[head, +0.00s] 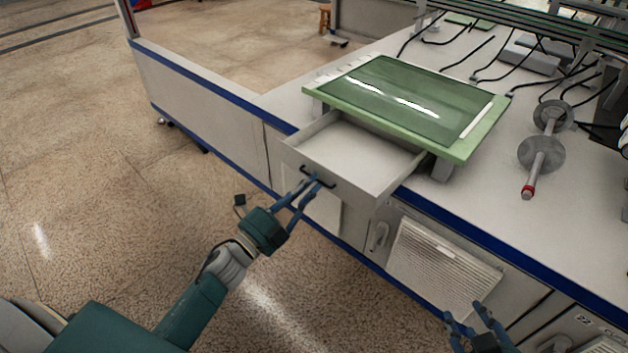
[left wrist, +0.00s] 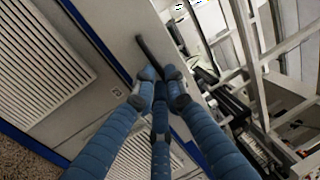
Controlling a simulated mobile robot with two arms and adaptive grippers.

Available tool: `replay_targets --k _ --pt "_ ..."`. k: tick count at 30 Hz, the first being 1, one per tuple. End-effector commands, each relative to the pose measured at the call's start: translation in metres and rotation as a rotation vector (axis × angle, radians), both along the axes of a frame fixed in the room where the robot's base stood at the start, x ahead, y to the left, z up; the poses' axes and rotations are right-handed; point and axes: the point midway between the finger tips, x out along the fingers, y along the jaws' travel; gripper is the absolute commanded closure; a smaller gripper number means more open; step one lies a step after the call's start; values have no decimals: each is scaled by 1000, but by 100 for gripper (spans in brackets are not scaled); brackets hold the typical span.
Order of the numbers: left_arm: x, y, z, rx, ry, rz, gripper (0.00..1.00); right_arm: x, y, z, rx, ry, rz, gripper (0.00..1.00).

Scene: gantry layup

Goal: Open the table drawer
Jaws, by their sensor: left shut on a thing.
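The table drawer (head: 368,158) is white and stands pulled out from under the green board, its empty inside showing in the head view. Its dark bar handle (head: 320,177) is on the front panel. My left gripper (head: 312,184) is shut on the handle. In the left wrist view the blue fingertips (left wrist: 160,84) close around the dark handle (left wrist: 150,55); part of the handle is hidden behind them. My right gripper (head: 474,322) shows at the bottom edge of the head view, away from the drawer, with its two blue fingers apart and nothing between them.
The green board (head: 410,98) lies over the drawer on the white table (head: 500,205). A metal roller with a red end (head: 540,155) lies to its right. Vented cabinet doors (head: 445,265) are below the table. The floor (head: 90,190) at left is clear.

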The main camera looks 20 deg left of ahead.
Motion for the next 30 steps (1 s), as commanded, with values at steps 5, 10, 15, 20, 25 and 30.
replay_targets --k 5,10,15,20,25,30 --pt "0 0 0 0 0 -1 100 0 0 0 0 1 0 60" --pt "0 0 0 0 0 -1 75 0 0 0 -1 0 -1 60" --pt "0 0 0 0 0 0 70 0 0 0 0 -1 -1 60" --pt "-1 0 -1 0 0 0 70 0 0 0 1 -1 1 60" --pt "-17 6 -5 0 4 1 70 0 0 0 1 -1 1 60" --pt "-50 18 -12 0 5 0 70 0 0 0 1 -1 1 60"
